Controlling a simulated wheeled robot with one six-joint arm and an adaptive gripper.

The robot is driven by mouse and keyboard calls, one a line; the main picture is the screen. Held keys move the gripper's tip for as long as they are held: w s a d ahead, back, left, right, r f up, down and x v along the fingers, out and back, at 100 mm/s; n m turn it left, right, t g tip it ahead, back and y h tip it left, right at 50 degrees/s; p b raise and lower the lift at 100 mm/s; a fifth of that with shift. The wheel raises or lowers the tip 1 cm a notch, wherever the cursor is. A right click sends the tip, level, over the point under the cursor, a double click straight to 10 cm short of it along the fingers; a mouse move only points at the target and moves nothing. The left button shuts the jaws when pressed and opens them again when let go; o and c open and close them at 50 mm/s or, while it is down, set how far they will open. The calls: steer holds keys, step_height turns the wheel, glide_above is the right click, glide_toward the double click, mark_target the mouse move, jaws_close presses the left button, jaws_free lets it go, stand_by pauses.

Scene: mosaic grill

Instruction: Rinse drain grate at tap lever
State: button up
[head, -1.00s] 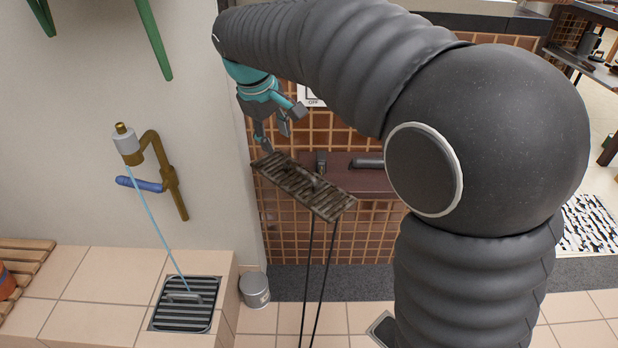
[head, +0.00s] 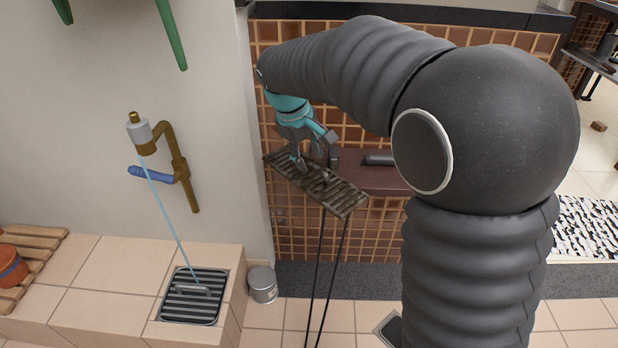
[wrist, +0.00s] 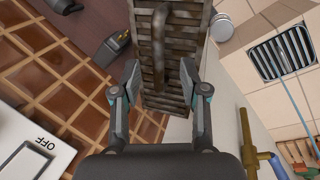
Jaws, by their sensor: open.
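A brown slatted grate (head: 345,197) with a raised handle (wrist: 158,40) sits on thin black legs, level but angled in the head view. My gripper (head: 315,163) is open over the left part of this grate. In the wrist view its two fingers (wrist: 160,72) stand apart on either side of the grate's near end, with the handle ahead between them. I cannot tell whether the fingers touch the grate. The brass tap (head: 180,160) has a blue lever (head: 150,175).
A dark red shelf (head: 380,180) stands behind the brown grate, with a dark item on it. A grey metal can (head: 262,285) stands beside the tiled ledge (head: 100,285). A wooden slatted rack (head: 45,242) with an orange pot is at far left.

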mark_target(311, 162)
steer(key=shift+x, duration=2)
steer(key=shift+w, duration=0.15)
jaws_close()
steer(key=shift+r, duration=0.1)
